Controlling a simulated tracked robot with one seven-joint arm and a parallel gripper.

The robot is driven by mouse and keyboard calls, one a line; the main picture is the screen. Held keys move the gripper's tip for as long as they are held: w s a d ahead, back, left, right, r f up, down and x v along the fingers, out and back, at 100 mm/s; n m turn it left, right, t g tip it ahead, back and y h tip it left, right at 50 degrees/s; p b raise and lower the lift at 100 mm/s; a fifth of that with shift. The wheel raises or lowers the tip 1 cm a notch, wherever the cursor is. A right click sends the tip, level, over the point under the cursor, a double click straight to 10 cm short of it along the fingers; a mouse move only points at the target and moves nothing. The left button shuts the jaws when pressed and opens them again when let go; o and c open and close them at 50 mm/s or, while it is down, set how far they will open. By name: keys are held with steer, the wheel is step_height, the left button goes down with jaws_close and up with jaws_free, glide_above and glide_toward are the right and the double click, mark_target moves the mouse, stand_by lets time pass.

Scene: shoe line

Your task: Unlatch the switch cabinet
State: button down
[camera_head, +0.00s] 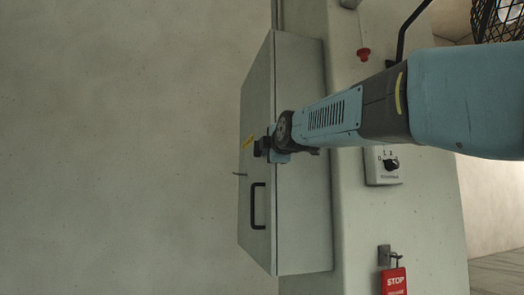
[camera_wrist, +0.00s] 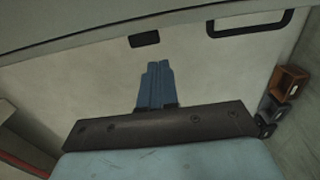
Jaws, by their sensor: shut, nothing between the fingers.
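The switch cabinet (camera_head: 300,215) is a pale grey box, with a black D-shaped handle (camera_head: 258,205) on its narrow-looking front face. The handle also shows at the upper right of the wrist view (camera_wrist: 250,27). A small black piece (camera_wrist: 144,40), perhaps the latch, sits left of the handle there. My gripper (camera_wrist: 157,66) has its blue fingers together and empty, pointing toward that piece; I cannot tell whether they touch it. In the head view my gripper (camera_head: 268,150) is at the cabinet front, above the handle in the picture, and partly hides that area.
A red button (camera_head: 363,54), a rotary switch plate (camera_head: 384,165) and a red STOP tag (camera_head: 393,280) are on the pale housing right of the cabinet. A black wire basket (camera_head: 497,20) is at top right. The wrist view shows small bins (camera_wrist: 290,80) at right.

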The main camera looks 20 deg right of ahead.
mark_target(260, 155)
steer(key=w, duration=1)
